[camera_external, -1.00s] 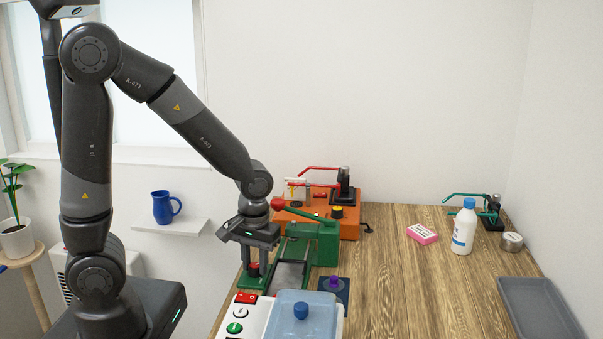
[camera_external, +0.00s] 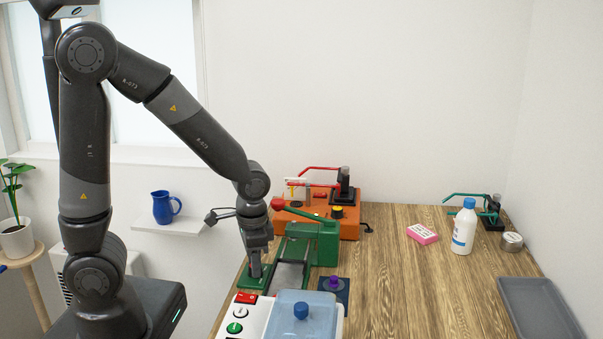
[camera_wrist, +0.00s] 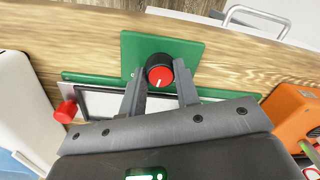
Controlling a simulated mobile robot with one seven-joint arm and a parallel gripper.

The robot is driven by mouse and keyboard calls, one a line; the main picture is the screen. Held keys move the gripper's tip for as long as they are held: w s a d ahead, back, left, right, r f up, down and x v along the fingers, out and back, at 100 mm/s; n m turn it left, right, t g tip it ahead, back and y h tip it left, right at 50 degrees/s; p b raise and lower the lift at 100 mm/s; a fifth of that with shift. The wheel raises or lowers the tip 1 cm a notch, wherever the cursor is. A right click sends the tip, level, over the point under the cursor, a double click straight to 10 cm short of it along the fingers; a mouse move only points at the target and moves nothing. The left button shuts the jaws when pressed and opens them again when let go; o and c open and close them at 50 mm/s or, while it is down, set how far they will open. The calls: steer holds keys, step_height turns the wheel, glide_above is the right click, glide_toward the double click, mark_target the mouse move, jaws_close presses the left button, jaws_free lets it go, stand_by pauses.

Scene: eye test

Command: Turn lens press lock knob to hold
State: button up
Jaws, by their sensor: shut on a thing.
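The lock knob (camera_wrist: 160,72) is black with a red cap and a white pointer line. It stands on the green base plate of the lens press in the wrist view. My gripper (camera_wrist: 160,88) is shut on it, one finger on each side. The pointer line points toward the bottom of the wrist picture. In the outside view my gripper (camera_external: 256,272) reaches down to the left end of the green lens press (camera_external: 325,240), and its fingers hide the knob. The press has a lever with a red ball (camera_external: 278,204).
An orange machine (camera_external: 349,224) stands behind the press. A white control box (camera_external: 227,328) with a red switch and a blue-knobbed clear cover (camera_external: 320,322) is in front. A purple-knobbed block (camera_external: 334,284) sits beside the press.

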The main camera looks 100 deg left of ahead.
steer(key=m, duration=0.6)
steer(key=shift+m, duration=0.4)
stand_by(0.4)
steer(key=o, duration=0.7)
steer(key=shift+r, duration=0.15)
step_height(320, 180, up, 11)
steer(key=shift+d+f, duration=0.15)
steer(key=shift+f, duration=0.05)
